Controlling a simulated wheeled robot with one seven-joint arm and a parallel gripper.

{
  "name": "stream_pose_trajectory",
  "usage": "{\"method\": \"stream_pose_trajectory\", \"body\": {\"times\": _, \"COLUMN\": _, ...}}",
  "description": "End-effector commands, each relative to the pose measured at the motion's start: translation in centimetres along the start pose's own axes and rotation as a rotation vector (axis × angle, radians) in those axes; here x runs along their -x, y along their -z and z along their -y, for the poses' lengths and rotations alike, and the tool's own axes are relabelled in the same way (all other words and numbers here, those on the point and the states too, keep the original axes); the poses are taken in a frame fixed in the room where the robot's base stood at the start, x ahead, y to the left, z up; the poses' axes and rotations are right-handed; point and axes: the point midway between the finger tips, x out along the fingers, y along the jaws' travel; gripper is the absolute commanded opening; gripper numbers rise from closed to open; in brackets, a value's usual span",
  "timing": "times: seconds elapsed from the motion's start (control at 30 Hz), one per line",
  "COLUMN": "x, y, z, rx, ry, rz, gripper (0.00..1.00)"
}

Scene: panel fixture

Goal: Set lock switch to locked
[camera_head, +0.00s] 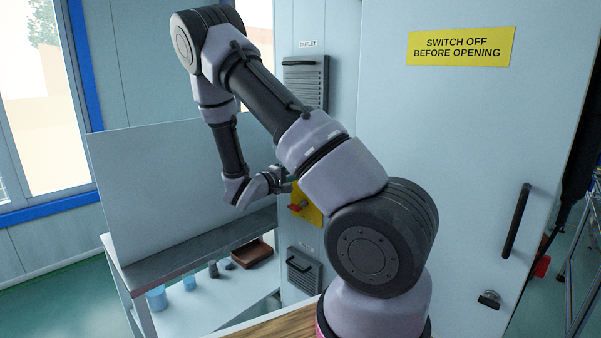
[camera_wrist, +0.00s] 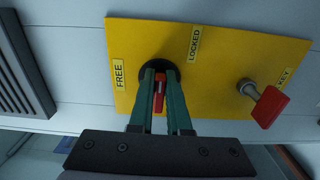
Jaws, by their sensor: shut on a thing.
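The yellow switch plate (camera_wrist: 222,75) fills the upper part of the wrist view. It bears a FREE label (camera_wrist: 120,73) at the left, a LOCKED label (camera_wrist: 194,43) near the upper middle and a KEY label at the right. The lock switch (camera_wrist: 159,88) has a round black base and a red handle. My gripper (camera_wrist: 160,78) is shut on this handle, its green fingers on either side. I cannot tell exactly which label the handle points to. In the head view the plate (camera_head: 313,213) is partly hidden behind my arm, with my gripper (camera_head: 286,187) at it.
A key with a red tag (camera_wrist: 270,106) sticks out of the plate to the right of my fingers. A dark vent (camera_wrist: 22,85) is at the left. In the head view a bench (camera_head: 190,247) with cups beneath stands left, and a cabinet door handle (camera_head: 516,220) right.

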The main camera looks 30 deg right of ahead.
Motion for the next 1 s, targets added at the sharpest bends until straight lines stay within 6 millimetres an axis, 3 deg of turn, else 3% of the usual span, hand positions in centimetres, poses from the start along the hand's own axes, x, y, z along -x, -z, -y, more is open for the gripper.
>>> {"method": "stream_pose_trajectory", "body": {"times": 0.27, "x": 0.1, "y": 0.2, "z": 0.1, "rx": 0.001, "ry": 0.003, "rz": -0.005, "gripper": 0.00}}
{"method": "stream_pose_trajectory", "body": {"times": 0.3, "x": 0.1, "y": 0.2, "z": 0.1, "rx": 0.001, "ry": 0.003, "rz": -0.005, "gripper": 0.23}}
{"method": "stream_pose_trajectory", "body": {"times": 0.37, "x": 0.1, "y": 0.2, "z": 0.1, "rx": 0.001, "ry": 0.003, "rz": -0.005, "gripper": 0.45}}
{"method": "stream_pose_trajectory", "body": {"times": 0.77, "x": 0.6, "y": 0.1, "z": 0.0, "rx": -0.001, "ry": 0.001, "rz": -0.003, "gripper": 0.45}}
{"method": "stream_pose_trajectory", "body": {"times": 1.0, "x": 4.8, "y": 0.2, "z": 0.1, "rx": -0.001, "ry": 0.001, "rz": -0.007, "gripper": 0.45}}
